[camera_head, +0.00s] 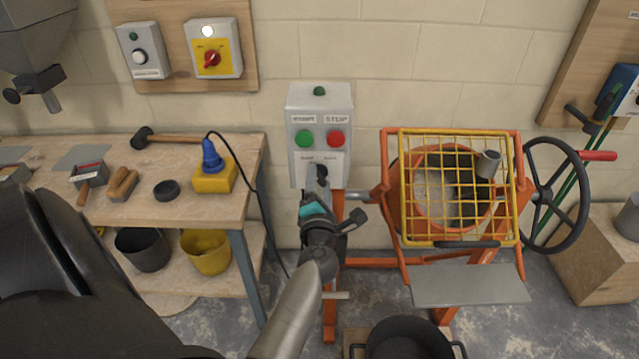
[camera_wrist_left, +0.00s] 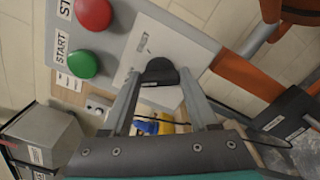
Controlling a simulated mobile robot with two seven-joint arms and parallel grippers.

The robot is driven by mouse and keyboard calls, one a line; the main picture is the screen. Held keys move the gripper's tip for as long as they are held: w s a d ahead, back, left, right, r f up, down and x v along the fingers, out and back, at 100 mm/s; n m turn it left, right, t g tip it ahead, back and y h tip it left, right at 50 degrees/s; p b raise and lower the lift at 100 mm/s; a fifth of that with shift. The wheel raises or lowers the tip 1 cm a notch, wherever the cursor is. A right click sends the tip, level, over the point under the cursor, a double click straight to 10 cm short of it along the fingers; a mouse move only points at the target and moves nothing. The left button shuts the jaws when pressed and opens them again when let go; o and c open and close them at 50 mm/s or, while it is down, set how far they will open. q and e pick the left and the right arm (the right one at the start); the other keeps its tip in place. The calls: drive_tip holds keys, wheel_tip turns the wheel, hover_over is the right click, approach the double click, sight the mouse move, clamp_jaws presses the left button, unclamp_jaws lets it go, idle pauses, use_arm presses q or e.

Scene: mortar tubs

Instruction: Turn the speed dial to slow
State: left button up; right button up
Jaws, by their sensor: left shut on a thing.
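The grey control box (camera_head: 345,105) is on the mixer frame, with a green START button (camera_head: 304,139) and a red STOP button (camera_head: 335,138). Below them is the dial plate, mostly covered by my left gripper (camera_head: 317,178) in the head view. In the left wrist view the black speed dial (camera_wrist_left: 160,71) sits between the fingertips of my left gripper (camera_wrist_left: 158,84), which is shut on it. The small print by the dial is too blurred to tell the setting. The green button (camera_wrist_left: 83,64) and red button (camera_wrist_left: 93,13) show beside it. My right gripper is not in view.
The orange mixer with a yellow grid guard (camera_head: 404,190) and a black handwheel (camera_head: 570,195) stands to the right. A workbench (camera_head: 215,210) with tools and a yellow socket box (camera_head: 213,180) is at the left.

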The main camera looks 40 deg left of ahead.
use_arm(q)
drive_tip(key=shift+n, duration=0.4)
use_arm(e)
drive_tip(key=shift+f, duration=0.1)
use_arm(q)
drive_tip(key=o, duration=1.4)
